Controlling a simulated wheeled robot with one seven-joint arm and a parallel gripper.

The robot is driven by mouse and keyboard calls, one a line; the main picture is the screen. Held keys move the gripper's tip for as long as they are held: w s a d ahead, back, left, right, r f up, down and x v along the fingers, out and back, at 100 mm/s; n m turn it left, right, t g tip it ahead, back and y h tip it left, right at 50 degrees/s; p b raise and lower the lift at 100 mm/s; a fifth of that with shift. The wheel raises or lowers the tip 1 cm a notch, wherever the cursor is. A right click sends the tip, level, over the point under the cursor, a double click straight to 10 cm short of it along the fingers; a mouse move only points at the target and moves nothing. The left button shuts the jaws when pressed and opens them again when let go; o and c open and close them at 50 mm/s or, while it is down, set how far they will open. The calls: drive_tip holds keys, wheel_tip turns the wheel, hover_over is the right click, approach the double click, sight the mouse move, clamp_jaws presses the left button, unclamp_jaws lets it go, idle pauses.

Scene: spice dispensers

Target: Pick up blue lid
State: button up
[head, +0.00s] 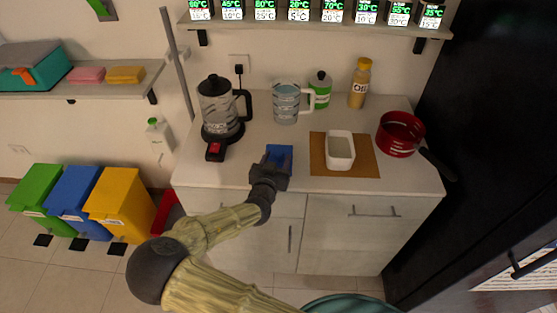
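A blue lid (281,153), flat and roughly rectangular, shows near the front edge of the white counter (240,175). My gripper (271,167) is at the lid's near side and covers part of it. The dark fingers overlap the lid in the picture. I cannot tell whether they touch it, whether they are open or shut, or whether the lid rests on the counter.
A white container (340,150) stands on a brown board (364,162) to the right. A red pot (400,134) is farther right. A kettle (215,104), measuring jug (286,103), green-labelled bottle (320,88) and yellow bottle (360,84) stand behind. A shelf (310,25) with lit dispensers hangs above.

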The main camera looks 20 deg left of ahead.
drive_tip(key=c, duration=0.9)
wheel_tip(320, 180, up, 10)
drive_tip(key=shift+b, duration=0.4)
drive_tip(key=shift+w, duration=0.1)
